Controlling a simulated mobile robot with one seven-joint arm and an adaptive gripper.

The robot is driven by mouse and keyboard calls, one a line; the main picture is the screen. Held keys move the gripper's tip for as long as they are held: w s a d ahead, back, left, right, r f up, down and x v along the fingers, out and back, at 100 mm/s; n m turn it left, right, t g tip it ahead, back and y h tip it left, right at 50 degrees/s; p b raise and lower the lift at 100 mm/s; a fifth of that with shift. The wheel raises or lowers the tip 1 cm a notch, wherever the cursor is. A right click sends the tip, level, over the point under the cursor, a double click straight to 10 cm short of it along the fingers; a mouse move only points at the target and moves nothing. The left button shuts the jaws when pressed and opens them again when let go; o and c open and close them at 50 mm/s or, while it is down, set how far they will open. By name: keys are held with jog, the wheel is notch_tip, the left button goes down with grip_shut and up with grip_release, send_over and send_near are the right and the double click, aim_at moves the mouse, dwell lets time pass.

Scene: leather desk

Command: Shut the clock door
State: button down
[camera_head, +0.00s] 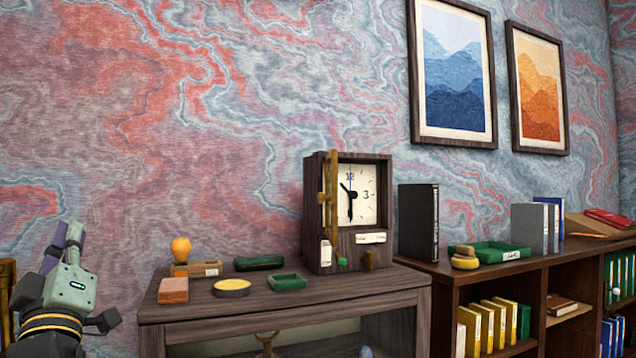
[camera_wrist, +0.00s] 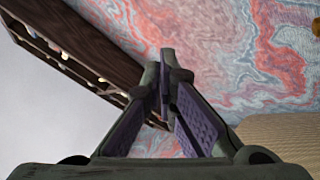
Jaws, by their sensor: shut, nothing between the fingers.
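The clock (camera_head: 350,258) is a dark wooden case with a white dial, standing on the desk against the wall. Its brass-framed door (camera_head: 332,190) stands open, seen almost edge-on in front of the dial's left part. The dial is uncovered to the right of it. My gripper (camera_head: 66,236) is at the far left in the head view, well away from the clock, and points upward. It is shut and empty; in the wrist view its purple-padded fingers (camera_wrist: 166,75) come together at the tips. I cannot make out the clock in the wrist view.
The dark desk (camera_head: 240,312) holds an orange-knobbed stamp (camera_head: 181,252), a reddish block (camera_head: 173,291), a yellow-topped round tin (camera_head: 232,287) and a green tray (camera_head: 287,282) left of the clock. A black binder (camera_head: 418,222) stands to its right on the shelf unit.

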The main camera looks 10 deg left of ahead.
aim_at(324, 196)
jog(key=w+d+r+m+h+p, duration=0.25)
jog(key=w+d+h, duration=0.25)
jog(key=w+h, duration=0.4)
jog(key=w+d+r+m+h+p, duration=0.1)
jog(key=w+d+r+m+h, duration=0.1)
jog(key=w+d+r+h, duration=0.45)
jog(key=w+d+f+m+g+h+p, duration=0.15)
jog(key=d+g+h, duration=0.25)
jog(key=d+h, duration=0.5)
jog(key=s+d+p+x, duration=0.1)
jog(key=p+x, duration=0.3)
jog(key=x, duration=0.7)
jog(key=shift+w+d+m+h+p, duration=0.3)
jog(key=shift+d+m+h, duration=0.15)
jog(key=shift+d, duration=0.25)
jog(key=shift+d+f+n, duration=0.15)
jog(key=shift+n, duration=0.1)
